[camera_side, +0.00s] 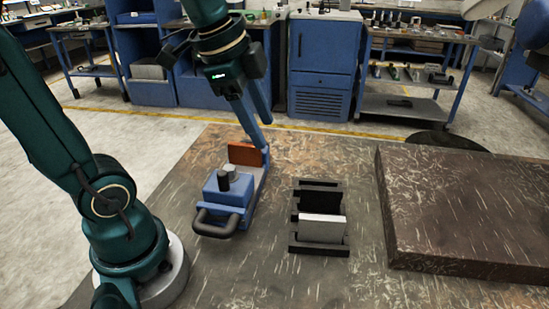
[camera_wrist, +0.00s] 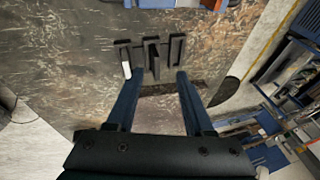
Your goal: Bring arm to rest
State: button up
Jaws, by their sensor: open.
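My gripper (camera_wrist: 158,75) is open and empty in the wrist view, its two blue fingers well apart. In the side view my gripper (camera_side: 258,138) hangs at the upper middle and points down. Its fingertips overlap the far end of a blue fixture (camera_side: 215,192) in the picture; I cannot tell the height gap. The fixture has a black handle and grey knobs, with an orange-brown block (camera_side: 243,154) at its far end. A dark slotted holder (camera_side: 318,250) stands to its right with a pale plate (camera_side: 321,229) in it. The holder (camera_wrist: 151,50) also shows beyond my fingertips in the wrist view.
A thick dark slab (camera_side: 465,215) lies on the right of the worn brown table (camera_side: 290,285). Bare table lies between the slab and holder and in front of them. Blue cabinets (camera_side: 322,62) and shelves stand behind, beyond open floor.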

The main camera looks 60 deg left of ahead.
jog(key=s+d+f+n+t, duration=0.1)
jog(key=s+d+f+n, duration=0.2)
jog(key=s+n, duration=0.4)
jog(key=shift+s+d+f+n, duration=0.25)
jog(key=shift+f+n, duration=0.5)
jog(key=shift+n, duration=0.45)
